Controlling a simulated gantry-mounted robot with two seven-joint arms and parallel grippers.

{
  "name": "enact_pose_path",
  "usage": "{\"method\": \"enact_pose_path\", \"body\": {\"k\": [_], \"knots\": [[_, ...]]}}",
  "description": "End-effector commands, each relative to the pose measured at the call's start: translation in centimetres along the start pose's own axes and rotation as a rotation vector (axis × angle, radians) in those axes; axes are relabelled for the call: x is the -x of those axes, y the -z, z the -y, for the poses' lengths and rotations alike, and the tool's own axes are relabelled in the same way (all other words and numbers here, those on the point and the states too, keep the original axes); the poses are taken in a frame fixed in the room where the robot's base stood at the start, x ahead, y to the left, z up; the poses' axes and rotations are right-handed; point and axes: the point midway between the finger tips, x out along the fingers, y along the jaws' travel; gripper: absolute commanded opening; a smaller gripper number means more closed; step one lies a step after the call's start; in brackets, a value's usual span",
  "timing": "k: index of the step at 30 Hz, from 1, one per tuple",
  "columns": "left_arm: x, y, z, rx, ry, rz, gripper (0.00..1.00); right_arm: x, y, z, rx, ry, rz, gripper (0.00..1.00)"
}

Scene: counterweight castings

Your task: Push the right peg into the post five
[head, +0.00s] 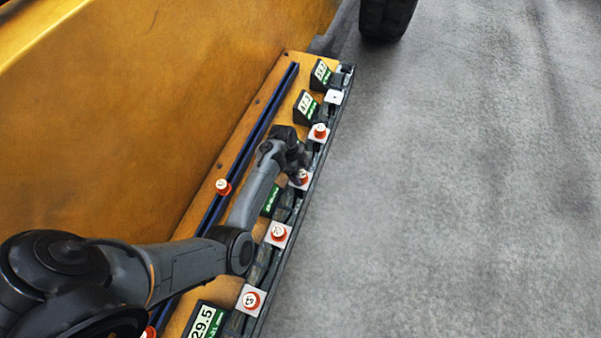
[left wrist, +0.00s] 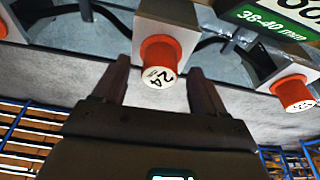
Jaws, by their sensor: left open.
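A row of white square posts with red-orange pegs runs along the bench edge in the head view. The farthest post (head: 334,97) has no peg on it. One loose-standing peg (head: 223,186) is at the blue rail; another (head: 150,332) is cut off at the bottom edge. I cannot tell which is the right peg. My left gripper (head: 300,166) is over a middle post's peg (head: 303,178), partly hiding it. In the left wrist view the open fingers (left wrist: 160,84) are on either side of a peg marked 24 (left wrist: 158,62), with gaps. My right gripper is not in view.
Displays with green labels (head: 307,105) stand beside the posts. A blue rail (head: 250,140) runs along the bench. Another pegged post (left wrist: 294,92) is at the right in the left wrist view. Open grey floor (head: 460,200) lies to the right; a black wheel (head: 386,18) is at the top.

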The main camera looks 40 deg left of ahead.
Motion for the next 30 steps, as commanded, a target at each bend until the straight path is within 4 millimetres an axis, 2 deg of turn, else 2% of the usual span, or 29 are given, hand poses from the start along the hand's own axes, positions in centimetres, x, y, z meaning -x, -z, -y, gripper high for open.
{"method": "enact_pose_path", "body": {"k": [9,15,21,30], "knots": [[5.4,0.0,0.1,0.001,0.004,-0.001,0.72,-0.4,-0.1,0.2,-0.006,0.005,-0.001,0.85],[8.1,0.0,0.1,0.001,0.003,0.000,0.72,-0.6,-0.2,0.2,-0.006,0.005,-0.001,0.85],[9.3,0.0,0.0,0.001,0.002,0.000,0.72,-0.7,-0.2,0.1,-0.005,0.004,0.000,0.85],[9.5,0.0,0.0,0.001,0.000,0.000,0.72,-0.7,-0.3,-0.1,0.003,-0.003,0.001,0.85]]}}
